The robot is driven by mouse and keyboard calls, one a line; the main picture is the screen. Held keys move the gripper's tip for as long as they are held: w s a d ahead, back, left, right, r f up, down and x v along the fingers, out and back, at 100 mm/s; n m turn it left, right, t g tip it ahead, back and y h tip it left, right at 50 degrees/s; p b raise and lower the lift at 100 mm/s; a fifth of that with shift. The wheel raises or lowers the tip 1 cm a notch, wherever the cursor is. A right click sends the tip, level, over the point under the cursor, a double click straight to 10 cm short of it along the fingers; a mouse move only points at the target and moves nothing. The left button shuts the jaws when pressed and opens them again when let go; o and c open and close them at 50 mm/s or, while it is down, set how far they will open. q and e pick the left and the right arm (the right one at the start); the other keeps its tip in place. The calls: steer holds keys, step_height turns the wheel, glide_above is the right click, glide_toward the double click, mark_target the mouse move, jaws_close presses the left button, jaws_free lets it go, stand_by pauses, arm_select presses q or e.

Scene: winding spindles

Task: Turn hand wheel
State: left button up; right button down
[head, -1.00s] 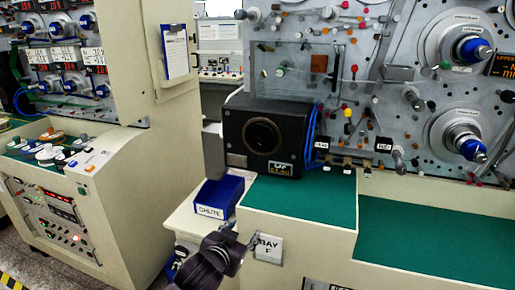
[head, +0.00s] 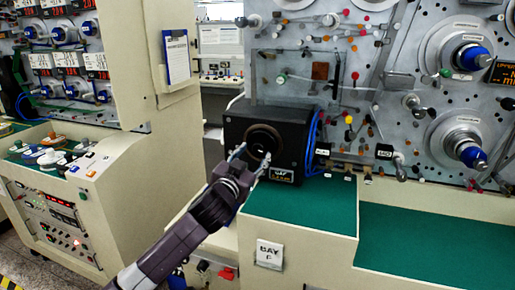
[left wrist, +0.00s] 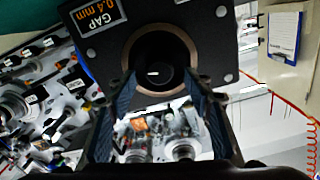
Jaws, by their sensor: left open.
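A black box (head: 290,128) stands on the green bench top, with a round black wheel-like part (head: 262,133) on its front. In the left wrist view the round part (left wrist: 152,74) has a copper-brown ring around a dark centre, and the box (left wrist: 203,28) bears a label reading GAP 0.4 mm, upside down. My left gripper (head: 249,158) is open in front of the round part. In the left wrist view its two fingers (left wrist: 160,92) are spread to either side of the round part's lower edge. I cannot tell whether they touch it. My right gripper is not in view.
The green bench top (head: 310,207) is clear. Blue cables (head: 313,135) run beside the box. To the right is an upright grey panel with pegs and blue-tipped spindles (head: 473,58). A cream cabinet (head: 110,185) stands to the left.

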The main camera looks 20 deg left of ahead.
mark_target(258, 149)
arm_select(q)
steer(key=shift+w+d+p, duration=0.1)
steer(key=shift+w+p, duration=0.25)
steer(key=shift+w, duration=1.4)
steer(key=c, duration=1.2)
